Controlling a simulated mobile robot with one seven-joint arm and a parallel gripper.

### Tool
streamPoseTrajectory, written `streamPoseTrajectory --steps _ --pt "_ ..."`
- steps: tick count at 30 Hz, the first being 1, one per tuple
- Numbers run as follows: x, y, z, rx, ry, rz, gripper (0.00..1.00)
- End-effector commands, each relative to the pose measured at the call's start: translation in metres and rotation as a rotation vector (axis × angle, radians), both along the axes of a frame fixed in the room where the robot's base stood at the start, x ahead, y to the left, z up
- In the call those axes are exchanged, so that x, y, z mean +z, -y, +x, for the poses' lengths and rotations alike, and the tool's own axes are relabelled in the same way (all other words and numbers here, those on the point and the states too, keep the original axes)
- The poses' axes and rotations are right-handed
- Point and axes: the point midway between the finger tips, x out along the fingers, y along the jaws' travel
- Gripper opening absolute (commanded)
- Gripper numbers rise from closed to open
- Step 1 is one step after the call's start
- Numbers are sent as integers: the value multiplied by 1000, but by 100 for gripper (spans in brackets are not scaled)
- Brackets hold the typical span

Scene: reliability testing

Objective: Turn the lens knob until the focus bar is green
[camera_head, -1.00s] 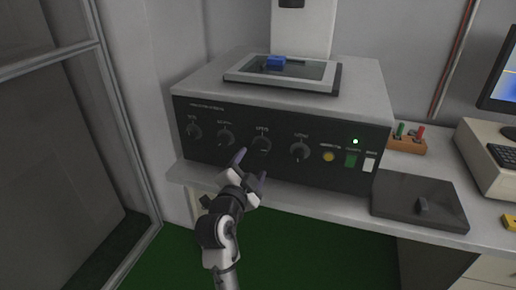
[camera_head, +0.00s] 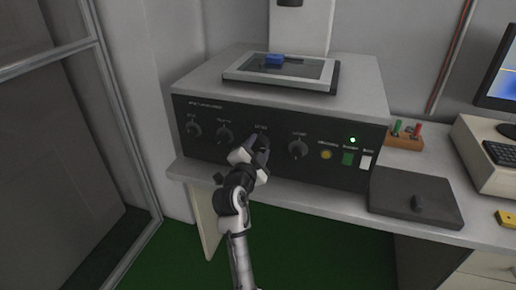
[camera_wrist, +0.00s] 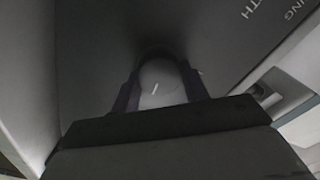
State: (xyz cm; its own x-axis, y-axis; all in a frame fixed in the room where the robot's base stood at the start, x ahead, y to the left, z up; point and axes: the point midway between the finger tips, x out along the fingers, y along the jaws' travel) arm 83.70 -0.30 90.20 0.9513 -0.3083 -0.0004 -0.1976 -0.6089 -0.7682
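The dark instrument panel carries a row of round black knobs: a far left knob (camera_head: 193,129), a second knob (camera_head: 224,136), a third mostly hidden behind my gripper, and a right knob (camera_head: 298,149). My gripper (camera_head: 259,147) is at the third knob. In the wrist view this knob (camera_wrist: 160,82) sits between my two fingers, with no clear gap on either side; a short pale mark shows on its face. The labels are too small to tell which is the lens knob. The monitor (camera_head: 499,75) shows blue with a pale patch; no focus bar is readable.
A black pad (camera_head: 400,207) and keyboard (camera_head: 501,153) lie to the right.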

Motion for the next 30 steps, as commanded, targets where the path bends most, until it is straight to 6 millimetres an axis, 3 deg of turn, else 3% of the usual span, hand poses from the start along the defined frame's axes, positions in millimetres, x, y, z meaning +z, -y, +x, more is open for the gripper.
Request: streamPoseTrajectory --steps 1,5,17,30 --pt "0 0 0 0 0 0 38" --pt "0 0 0 0 0 0 22" --pt "0 0 0 0 -26 -79 22" --pt "2 -1 0 -1 -139 -430 22"
